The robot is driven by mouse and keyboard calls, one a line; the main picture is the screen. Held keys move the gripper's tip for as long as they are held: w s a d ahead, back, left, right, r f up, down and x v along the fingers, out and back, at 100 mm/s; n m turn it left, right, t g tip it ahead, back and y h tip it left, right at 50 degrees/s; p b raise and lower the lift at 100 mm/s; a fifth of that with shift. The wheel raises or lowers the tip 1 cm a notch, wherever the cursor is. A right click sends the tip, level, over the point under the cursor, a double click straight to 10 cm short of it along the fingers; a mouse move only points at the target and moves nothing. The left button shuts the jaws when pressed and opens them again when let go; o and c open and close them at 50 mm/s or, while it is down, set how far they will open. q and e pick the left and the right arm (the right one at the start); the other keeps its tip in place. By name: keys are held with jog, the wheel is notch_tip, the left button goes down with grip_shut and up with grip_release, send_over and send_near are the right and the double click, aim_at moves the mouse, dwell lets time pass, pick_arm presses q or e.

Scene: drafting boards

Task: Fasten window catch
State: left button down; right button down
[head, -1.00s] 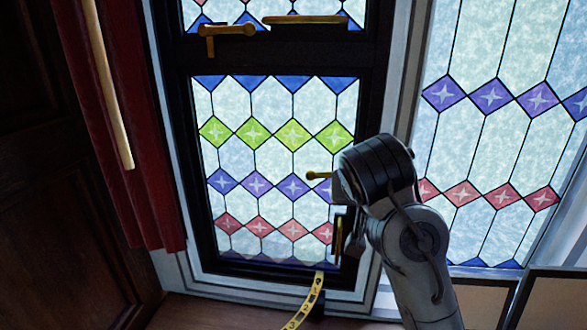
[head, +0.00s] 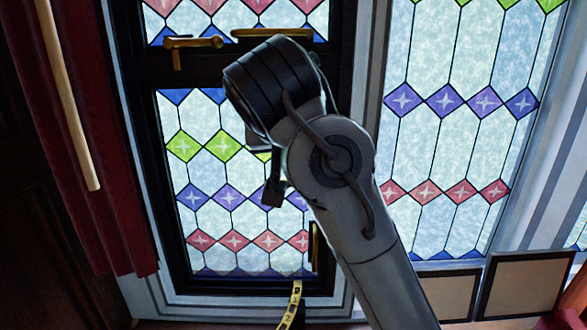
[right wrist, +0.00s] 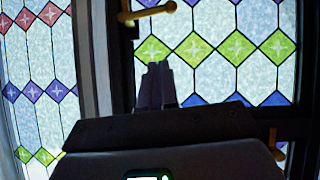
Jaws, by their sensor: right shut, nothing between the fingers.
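The dark-framed leaded window (head: 345,130) stands ahead of me. On its crossrail are an L-shaped brass catch (head: 193,42) and a long brass bar (head: 280,34). A brass handle (head: 315,245) sits low on the right side of the frame. In the right wrist view, which looks upside down, a brass side handle (right wrist: 147,10) is at the top and another brass piece (right wrist: 275,145) is at the right edge. My right gripper (right wrist: 158,66) is shut and empty, in front of the pane by the green diamonds. My arm hides most of it in the head view. My left gripper is not in view.
A red curtain (head: 95,180) with a pale rod (head: 65,95) hangs at left. A yellow measuring tape (head: 295,297) lies below the window. Framed boards (head: 520,288) stand at lower right. A second leaded window (head: 460,150) is on the right.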

jog(key=s+f+p+x, duration=0.1)
jog(key=p+x, duration=0.5)
jog(key=x, duration=0.6)
jog(key=shift+f, duration=1)
jog(key=shift+d, duration=0.2)
